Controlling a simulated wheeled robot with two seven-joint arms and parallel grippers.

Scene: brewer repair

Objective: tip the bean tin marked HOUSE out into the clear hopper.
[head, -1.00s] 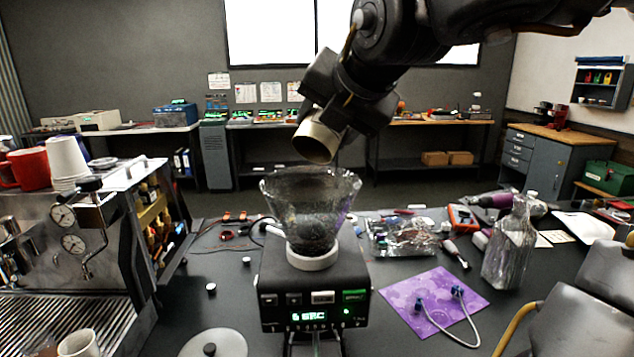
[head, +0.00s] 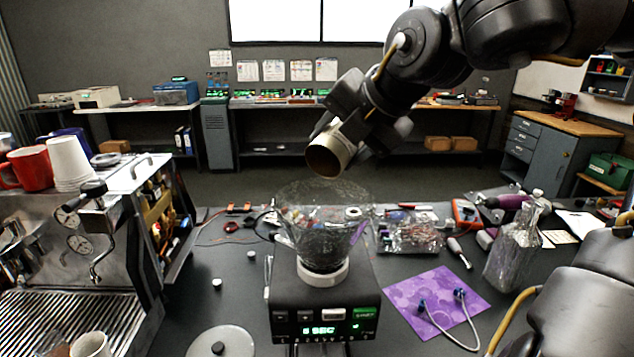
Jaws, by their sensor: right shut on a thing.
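My right gripper (head: 352,132) is shut on a tin (head: 345,141). The tin is tilted, its open mouth facing the camera and slanting down. I see only dark inside the mouth, and no label shows on the tin. It hangs above the clear hopper (head: 312,238) without touching it. The hopper is a flared see-through funnel on a white collar on the dark grinder (head: 325,300), which has a green-lit display. I see through the hopper's walls to the table behind, and no clear heap of beans shows in it. My left gripper is out of view.
A steel espresso machine (head: 75,265) with a red mug (head: 30,168) and white cups (head: 69,160) stands at left. A round grey lid (head: 222,343) lies in front. A purple mat (head: 436,302) and a clear bottle (head: 512,250) are at right.

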